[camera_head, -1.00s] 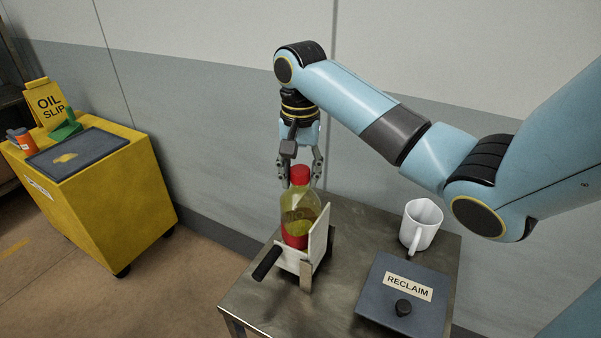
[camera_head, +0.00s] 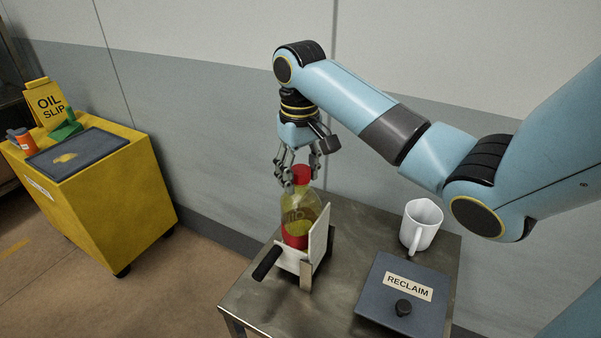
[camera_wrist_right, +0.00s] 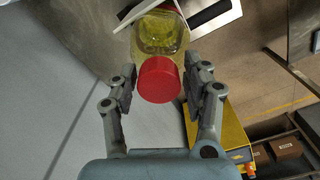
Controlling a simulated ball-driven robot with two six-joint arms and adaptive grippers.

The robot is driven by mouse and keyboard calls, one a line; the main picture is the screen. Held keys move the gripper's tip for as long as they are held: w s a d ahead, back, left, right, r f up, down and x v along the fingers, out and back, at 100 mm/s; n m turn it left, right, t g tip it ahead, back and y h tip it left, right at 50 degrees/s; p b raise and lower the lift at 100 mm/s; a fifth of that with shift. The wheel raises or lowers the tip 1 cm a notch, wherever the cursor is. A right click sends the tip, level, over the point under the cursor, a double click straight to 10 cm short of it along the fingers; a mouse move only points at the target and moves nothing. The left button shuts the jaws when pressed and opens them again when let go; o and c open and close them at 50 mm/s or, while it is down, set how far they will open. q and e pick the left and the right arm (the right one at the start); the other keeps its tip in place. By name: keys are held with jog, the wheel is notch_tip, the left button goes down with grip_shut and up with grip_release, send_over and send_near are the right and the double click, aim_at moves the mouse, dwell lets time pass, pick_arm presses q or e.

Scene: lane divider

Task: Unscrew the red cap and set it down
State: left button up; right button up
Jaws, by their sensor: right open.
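The red cap (camera_head: 301,174) sits on top of an upright clear bottle (camera_head: 300,208) with yellowish liquid and a red label. The bottle stands in a pale holder (camera_head: 318,248) with a dark handle. My right gripper (camera_head: 301,178) points down over the bottle, its fingers on either side of the cap. In the wrist view the cap (camera_wrist_right: 159,79) lies between the two open fingers, with a gap showing at the left finger; contact on the right is unclear. My left gripper is not in view.
The metal table (camera_head: 255,300) also bears a white jug (camera_head: 421,226) and a dark box (camera_head: 385,310) labelled RECLAIM with a black knob. A yellow cabinet (camera_head: 110,205) stands apart at left, with a tray and an oil slip sign (camera_head: 48,104).

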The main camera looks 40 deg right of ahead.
jog(key=m, duration=0.5)
jog(key=shift+m, duration=0.3)
jog(key=m, duration=0.6)
jog(key=c, duration=0.8)
jog(key=n, duration=0.5)
jog(key=shift+n, duration=0.4)
jog(key=n, duration=0.5)
jog(key=shift+n, duration=0.4)
jog(key=o, duration=0.8)
jog(key=shift+r, duration=0.1)
